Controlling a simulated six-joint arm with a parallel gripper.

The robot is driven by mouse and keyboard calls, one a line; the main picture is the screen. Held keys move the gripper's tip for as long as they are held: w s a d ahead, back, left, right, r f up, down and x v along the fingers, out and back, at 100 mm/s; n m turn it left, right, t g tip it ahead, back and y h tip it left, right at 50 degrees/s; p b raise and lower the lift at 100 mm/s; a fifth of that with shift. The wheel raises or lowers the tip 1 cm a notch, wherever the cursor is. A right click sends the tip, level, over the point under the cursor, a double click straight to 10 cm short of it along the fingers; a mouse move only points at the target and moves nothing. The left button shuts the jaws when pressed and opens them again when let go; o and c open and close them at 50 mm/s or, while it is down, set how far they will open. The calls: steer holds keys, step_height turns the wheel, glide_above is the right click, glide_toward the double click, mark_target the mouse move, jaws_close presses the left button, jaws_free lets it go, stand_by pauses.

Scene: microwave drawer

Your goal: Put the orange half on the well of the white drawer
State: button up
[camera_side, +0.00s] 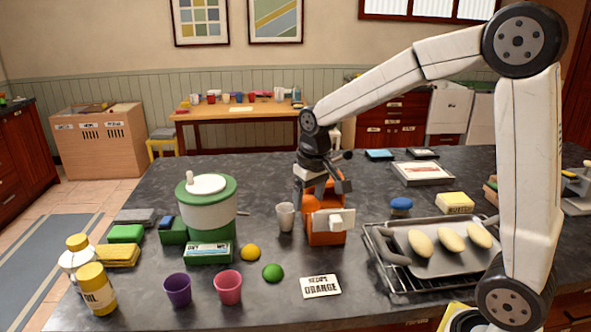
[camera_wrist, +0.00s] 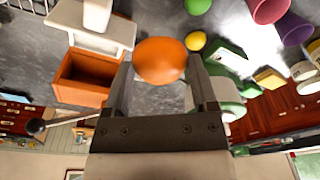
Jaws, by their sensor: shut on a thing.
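My gripper (camera_wrist: 163,75) is shut on an orange half (camera_wrist: 160,60), whose rounded orange side shows between the two fingers in the wrist view. In the side view my gripper (camera_side: 326,186) is above the orange body (camera_side: 326,232) of a small unit on the counter. A white drawer (camera_side: 336,220) with a pale front juts from that unit. The wrist view shows the white drawer (camera_wrist: 98,38) beside the orange half, and the unit's hollow orange box (camera_wrist: 85,80). The orange half is apart from the drawer in the wrist view. I cannot make out the drawer's well.
A white cup (camera_side: 285,217) stands just left of the unit. A tray of pale loaves (camera_side: 450,262) lies to the right. A yellow ball (camera_side: 250,252), a green ball (camera_side: 273,272) and a recipe card (camera_side: 321,286) lie in front. A green-and-white canister (camera_side: 207,213) stands further left.

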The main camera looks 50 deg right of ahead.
steer(key=s+d+m+h, duration=0.1)
steer(key=s+d+m, duration=0.3)
steer(key=d, duration=0.8)
steer(key=s+d+m, duration=0.2)
steer(key=d+m, duration=0.3)
steer(key=d, duration=0.7)
steer(key=s+d+m+g, duration=0.1)
steer(key=s+d+m, duration=0.5)
steer(key=s+d, duration=0.6)
step_height(320, 180, down, 5)
steer(key=shift+f, duration=0.1)
steer(key=shift+w+d, duration=0.15)
steer(key=w+d+f, duration=0.2)
steer(key=d+f, duration=0.1)
steer(key=w+d+f, duration=0.6)
steer(key=d, duration=0.1)
steer(key=shift+d, duration=0.1)
steer(key=shift+w+f, duration=0.1)
steer(key=shift+f, duration=0.05)
